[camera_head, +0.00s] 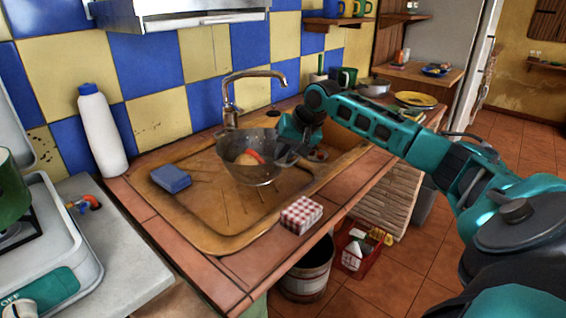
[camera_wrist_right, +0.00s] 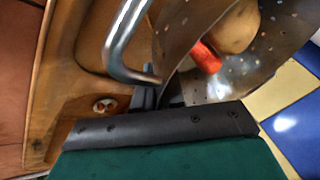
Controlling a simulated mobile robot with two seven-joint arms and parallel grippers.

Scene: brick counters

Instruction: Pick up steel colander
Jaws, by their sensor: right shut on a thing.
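The steel colander (camera_head: 249,173) is held above the sink counter (camera_head: 222,216) in the head view. A round tan item (camera_head: 245,159) and an orange-red item (camera_head: 256,156) lie inside it. My right gripper (camera_head: 289,154) is at the colander's right side, shut on its rim or handle. In the right wrist view the colander's perforated wall (camera_wrist_right: 235,82) fills the upper right, with the tan item (camera_wrist_right: 232,27) and the red item (camera_wrist_right: 206,57) inside. The gripper's fingertips (camera_wrist_right: 160,97) are partly hidden there. My left gripper is not in view.
A curved faucet (camera_head: 229,100) stands just behind the colander. A blue block (camera_head: 171,178) and a red checkered box (camera_head: 300,215) sit on the counter. A white bottle (camera_head: 101,130) stands at the left. A bucket (camera_head: 306,273) is on the floor below.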

